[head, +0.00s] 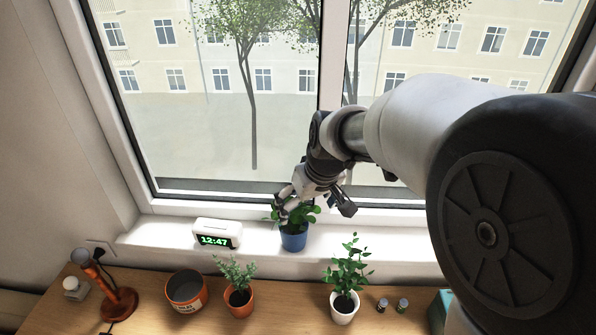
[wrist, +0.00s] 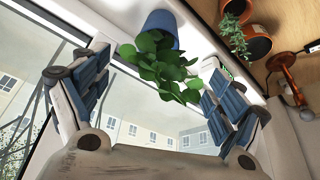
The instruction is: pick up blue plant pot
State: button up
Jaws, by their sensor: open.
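The blue plant pot (head: 294,238) stands upright on the white windowsill with a leafy green plant in it. My gripper (head: 312,208) is above the pot, among or just over its leaves. In the wrist view, the blue pot (wrist: 161,29) is at the top centre, with its leaves (wrist: 160,68) reaching towards the space between my fingers. My gripper (wrist: 150,95) is open there, its two fingers wide apart, one on each side. The fingers are beyond the pot's rim and do not touch the pot. I cannot tell whether they touch leaves.
A white digital clock (head: 218,234) stands on the sill left of the pot. On the wooden surface below are an orange-potted plant (head: 239,301), a white-potted plant (head: 343,306), an orange tin (head: 186,291), an orange lamp (head: 119,303) and two small jars (head: 402,304). Window glass is close behind.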

jog(key=b, duration=0.1)
send_over(299, 238)
jog(key=f, duration=0.9)
jog(key=shift+w+f, duration=0.2)
jog(key=shift+f, duration=0.05)
jog(key=x, duration=0.3)
jog(key=b+x, duration=0.1)
jog(key=x, duration=0.1)
jog(key=shift+w+a+f, duration=0.2)
jog(key=shift+w, duration=0.2)
jog(key=shift+c, duration=0.3)
jog(key=shift+s, duration=0.1)
jog(key=c, duration=1.3)
jog(key=shift+c, duration=0.4)
jog(key=shift+r, duration=0.2)
